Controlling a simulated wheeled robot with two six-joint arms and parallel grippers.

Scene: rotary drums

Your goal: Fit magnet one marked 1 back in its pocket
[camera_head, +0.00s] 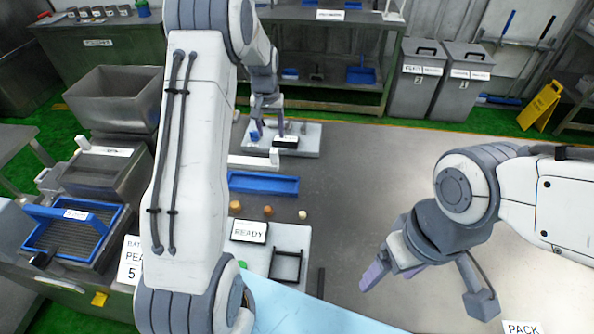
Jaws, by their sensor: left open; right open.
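My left gripper (268,134) is open, with its fingers pointing down over a pale grey plate (310,140) on the far part of the table. A small blue piece (254,135) is beside its left finger. A dark block with a white face (286,143) is by its right finger; I cannot tell whether they touch. No mark 1 is readable, so I cannot tell which piece is magnet one, and the pocket is not clear. My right gripper (427,291) is open and empty above the table at the front right.
A blue tray (264,183), several small knobs (268,211), a READY sign (249,231) and a black frame (286,266) lie nearer. A machine with a blue-framed screen (70,232) stands left. The table's middle (350,190) is clear.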

